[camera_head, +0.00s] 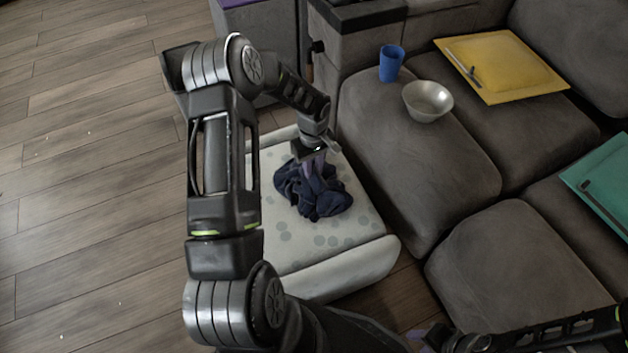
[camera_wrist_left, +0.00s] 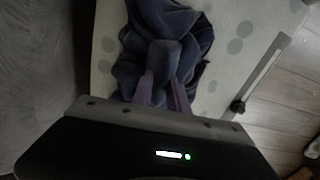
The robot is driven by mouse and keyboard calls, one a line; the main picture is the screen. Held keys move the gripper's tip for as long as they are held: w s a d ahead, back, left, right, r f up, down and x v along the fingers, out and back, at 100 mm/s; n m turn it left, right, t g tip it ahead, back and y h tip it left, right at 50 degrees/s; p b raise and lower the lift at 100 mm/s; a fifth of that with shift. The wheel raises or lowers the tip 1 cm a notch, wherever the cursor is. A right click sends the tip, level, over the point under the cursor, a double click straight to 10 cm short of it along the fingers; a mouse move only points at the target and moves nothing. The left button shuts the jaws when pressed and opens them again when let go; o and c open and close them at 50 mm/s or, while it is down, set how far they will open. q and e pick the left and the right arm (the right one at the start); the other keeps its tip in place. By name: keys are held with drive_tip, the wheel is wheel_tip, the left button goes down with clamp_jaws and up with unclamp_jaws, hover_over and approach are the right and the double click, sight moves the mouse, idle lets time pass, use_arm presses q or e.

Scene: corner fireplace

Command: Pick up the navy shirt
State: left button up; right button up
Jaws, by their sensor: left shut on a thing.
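The navy shirt (camera_head: 327,197) lies crumpled in a heap on a pale, grey-spotted padded seat (camera_head: 290,247) in the head view. My left gripper (camera_head: 314,166) reaches down onto the top of the heap and is shut on a fold of the cloth. In the left wrist view the shirt (camera_wrist_left: 165,42) bunches at the fingers of my left gripper (camera_wrist_left: 163,85), and most of it rests on the spotted surface. My right gripper (camera_head: 428,338) shows only in part at the bottom edge of the head view, and its jaws are unclear.
A grey sofa (camera_head: 420,185) stands on the right. Open wooden floor (camera_head: 80,200) lies on the left.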

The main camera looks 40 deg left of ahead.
use_arm(q)
clamp_jaws()
idle(0.8)
wheel_tip(320, 180, up, 10)
drive_tip(key=shift+f+p, duration=0.25)
drive_tip(key=shift+p, duration=0.95)
drive_tip(key=shift+r, duration=0.25)
drive_tip(key=shift+s, duration=0.1)
